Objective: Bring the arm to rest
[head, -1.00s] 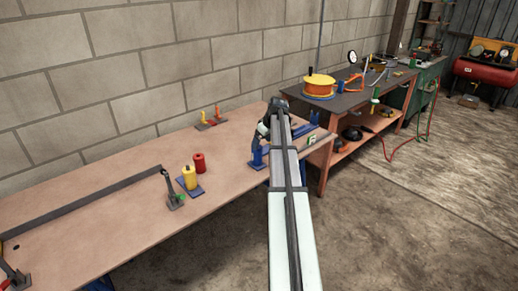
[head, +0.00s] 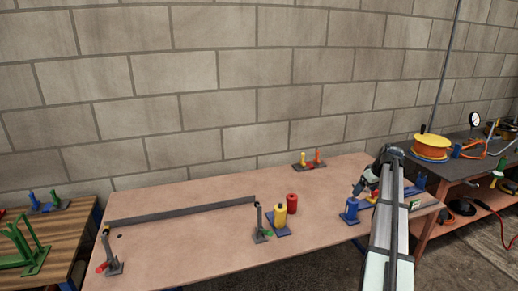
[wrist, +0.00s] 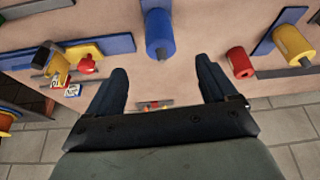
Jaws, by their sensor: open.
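My arm reaches out over the right end of the workbench (head: 190,231) in the head view. My gripper (wrist: 160,85) shows in the wrist view with its two dark fingers spread wide and nothing between them. It is above the bench top. A blue cylinder (wrist: 159,35) stands just beyond the fingers, apart from them. It also shows left of my gripper in the head view. In the head view my gripper's fingertips are hard to make out.
A yellow cylinder (head: 279,214) and a red cylinder (head: 292,203) stand mid-bench. A long dark bar (head: 180,210) lies to the left, with toggle clamps (head: 261,225) at its ends. A second table with an orange reel (head: 432,146) stands to the right.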

